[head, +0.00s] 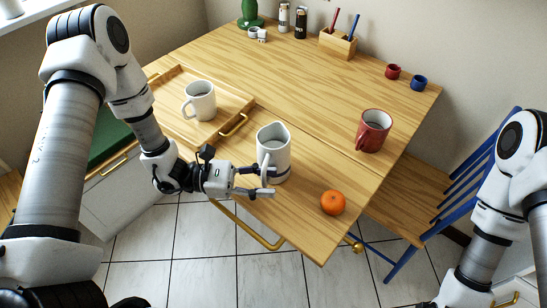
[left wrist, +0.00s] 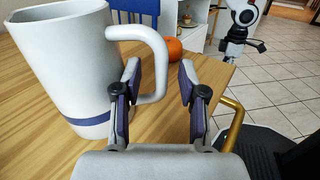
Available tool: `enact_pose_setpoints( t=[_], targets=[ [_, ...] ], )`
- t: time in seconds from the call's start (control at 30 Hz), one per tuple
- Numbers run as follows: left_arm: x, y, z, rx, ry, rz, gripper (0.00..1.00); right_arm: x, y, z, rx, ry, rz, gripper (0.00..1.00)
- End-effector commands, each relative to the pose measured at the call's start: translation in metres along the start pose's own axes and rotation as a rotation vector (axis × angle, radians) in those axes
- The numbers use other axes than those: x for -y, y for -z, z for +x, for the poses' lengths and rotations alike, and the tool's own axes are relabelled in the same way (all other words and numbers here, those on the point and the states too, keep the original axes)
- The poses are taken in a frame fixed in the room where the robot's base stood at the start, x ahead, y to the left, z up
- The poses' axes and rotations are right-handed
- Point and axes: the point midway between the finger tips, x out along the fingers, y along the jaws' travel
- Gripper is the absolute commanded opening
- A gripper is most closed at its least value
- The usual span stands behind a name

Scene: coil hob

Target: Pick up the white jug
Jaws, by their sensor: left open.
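The white jug (head: 273,142), with a blue band near its base, stands upright near the table's front edge. In the left wrist view the jug (left wrist: 70,70) fills the left side, its handle (left wrist: 158,65) pointing right. My left gripper (head: 268,181) is open at the jug's near side. In the left wrist view its fingers (left wrist: 160,85) stand apart, with the handle's outer bar showing between them. I cannot tell how deep the handle sits or whether a finger touches it. My right arm shows small at the top of the left wrist view, its gripper too small to read.
A white mug (head: 201,101) stands on a wooden tray (head: 172,77) at left. A red mug (head: 373,131) and an orange (head: 333,203) are right of the jug. Small cups, a pen holder (head: 337,43) and jars line the back. A blue chair (head: 465,180) stands at right.

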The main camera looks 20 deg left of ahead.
Motion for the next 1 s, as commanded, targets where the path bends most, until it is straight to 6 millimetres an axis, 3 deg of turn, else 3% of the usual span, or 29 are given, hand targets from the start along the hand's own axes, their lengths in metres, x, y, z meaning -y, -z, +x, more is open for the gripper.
enact_pose_setpoints(
  t=[0.17,0.3,1.0],
  targets=[
    [0.000,0.000,0.000,0.000,-0.002,0.000,0.41,0.000,0.000,0.000,0.000,0.000,0.000,0.40],
    [0.000,0.000,0.000,0.000,-0.001,0.000,0.00,0.000,0.000,0.000,0.000,0.000,0.000,0.40],
    [-0.001,-0.011,0.000,0.003,-0.001,0.004,0.00,0.000,0.000,-0.001,0.000,0.000,0.000,0.40]
  ],
)
